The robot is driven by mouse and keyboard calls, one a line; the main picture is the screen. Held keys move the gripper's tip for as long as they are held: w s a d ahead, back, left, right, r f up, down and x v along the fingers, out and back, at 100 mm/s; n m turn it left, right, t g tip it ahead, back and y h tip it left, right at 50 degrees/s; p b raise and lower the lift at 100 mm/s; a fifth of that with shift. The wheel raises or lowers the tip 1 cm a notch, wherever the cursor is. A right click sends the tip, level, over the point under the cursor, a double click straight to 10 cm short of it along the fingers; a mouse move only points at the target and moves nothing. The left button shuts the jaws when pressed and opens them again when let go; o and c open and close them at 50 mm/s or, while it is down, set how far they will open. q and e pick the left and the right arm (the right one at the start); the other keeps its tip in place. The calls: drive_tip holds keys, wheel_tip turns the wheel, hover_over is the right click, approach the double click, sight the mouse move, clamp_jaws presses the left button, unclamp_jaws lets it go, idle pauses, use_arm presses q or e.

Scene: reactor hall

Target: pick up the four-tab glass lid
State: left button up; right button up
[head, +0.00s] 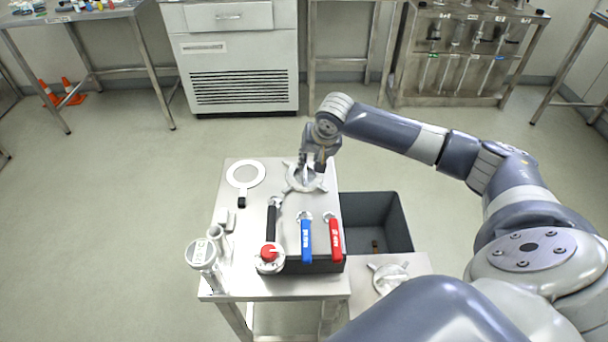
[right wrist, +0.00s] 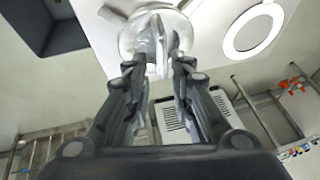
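A round glass lid (head: 293,182) with tabs around its rim lies near the far edge of the steel cart top. It also shows in the right wrist view (right wrist: 130,40), with an upright clear handle (right wrist: 161,50) at its middle. My right gripper (head: 312,166) is over this lid, pointing down. In the right wrist view its fingers (right wrist: 159,62) stand apart on either side of the handle, with a gap showing, so it looks open. Part of the lid is hidden by the fingers. A second tabbed lid (head: 391,279) lies on a lower surface at right. My left gripper is out of view.
The cart top (head: 250,215) holds a white ring with a black handle (head: 245,175), a blue-handled valve (head: 306,240), a red-handled valve (head: 335,238), a red-knobbed part (head: 269,256) and white cylinders (head: 202,254). A dark open bin (head: 405,225) is right of the cart.

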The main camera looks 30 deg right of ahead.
sight(306, 168)
drive_tip(key=x, duration=0.4)
drive_tip(key=shift+a+f, duration=0.15)
drive_tip(key=shift+a, duration=0.1)
drive_tip(key=shift+w+f, duration=0.25)
drive_tip(key=shift+f, duration=0.05)
drive_tip(key=shift+d+f, duration=0.1)
drive_tip(key=shift+f, duration=0.05)
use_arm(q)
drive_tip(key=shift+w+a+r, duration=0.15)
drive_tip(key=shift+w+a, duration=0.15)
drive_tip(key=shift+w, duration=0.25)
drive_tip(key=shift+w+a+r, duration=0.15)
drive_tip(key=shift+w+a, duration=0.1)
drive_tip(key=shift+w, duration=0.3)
use_arm(e)
clamp_jaws()
